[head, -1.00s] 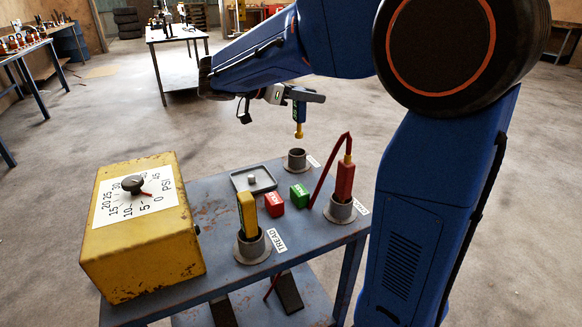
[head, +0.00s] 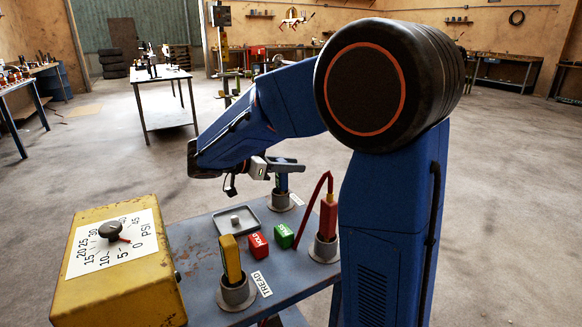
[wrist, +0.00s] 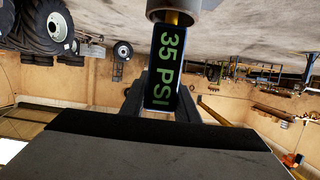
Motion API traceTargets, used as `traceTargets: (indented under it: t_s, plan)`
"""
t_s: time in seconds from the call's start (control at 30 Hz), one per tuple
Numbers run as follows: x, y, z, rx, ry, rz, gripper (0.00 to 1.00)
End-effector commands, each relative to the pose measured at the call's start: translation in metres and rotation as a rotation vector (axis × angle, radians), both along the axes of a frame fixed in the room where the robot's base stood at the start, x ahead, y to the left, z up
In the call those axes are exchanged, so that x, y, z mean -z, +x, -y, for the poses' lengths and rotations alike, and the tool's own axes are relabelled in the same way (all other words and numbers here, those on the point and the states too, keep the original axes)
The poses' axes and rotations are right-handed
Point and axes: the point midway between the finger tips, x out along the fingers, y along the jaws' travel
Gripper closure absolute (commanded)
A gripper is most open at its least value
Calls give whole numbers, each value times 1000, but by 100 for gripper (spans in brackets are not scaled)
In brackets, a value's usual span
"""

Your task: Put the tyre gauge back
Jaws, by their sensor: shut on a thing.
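The tyre gauge (head: 282,184) is a dark blue and black handheld unit held upright over the back socket (head: 281,201) of the blue cart. Its green display reads 35 PSI in the wrist view (wrist: 167,70). Its yellow tip meets the mouth of the grey socket (wrist: 190,8) and seems at least partly inside; how deep I cannot tell. My gripper (head: 283,164) is shut on the gauge's upper part, just above the socket. In the wrist view, my fingers (wrist: 163,100) are on either side of it.
A yellow gauge (head: 231,258) and a red gauge with hose (head: 328,216) stand in nearby sockets. A shallow tray (head: 238,222), a red block (head: 258,246) and a green block (head: 284,236) lie between. A yellow PSI dial box (head: 115,255) is at left.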

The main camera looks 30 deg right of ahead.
Motion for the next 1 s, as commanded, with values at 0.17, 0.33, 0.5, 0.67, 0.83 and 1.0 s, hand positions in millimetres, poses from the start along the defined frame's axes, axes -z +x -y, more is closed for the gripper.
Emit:
traceTargets:
  t_s: [0.17,0.33,0.5,0.67,0.83,1.0]
  plan:
    - [4,0,0,0,1,0,97]
    - [4,0,0,1,1,-1,53]
    - [4,0,0,0,0,0,53]
    - [6,0,0,0,0,0,53]
    - [3,1,-14,-3,0,2,53]
    - [-5,-1,-43,-4,0,2,53]
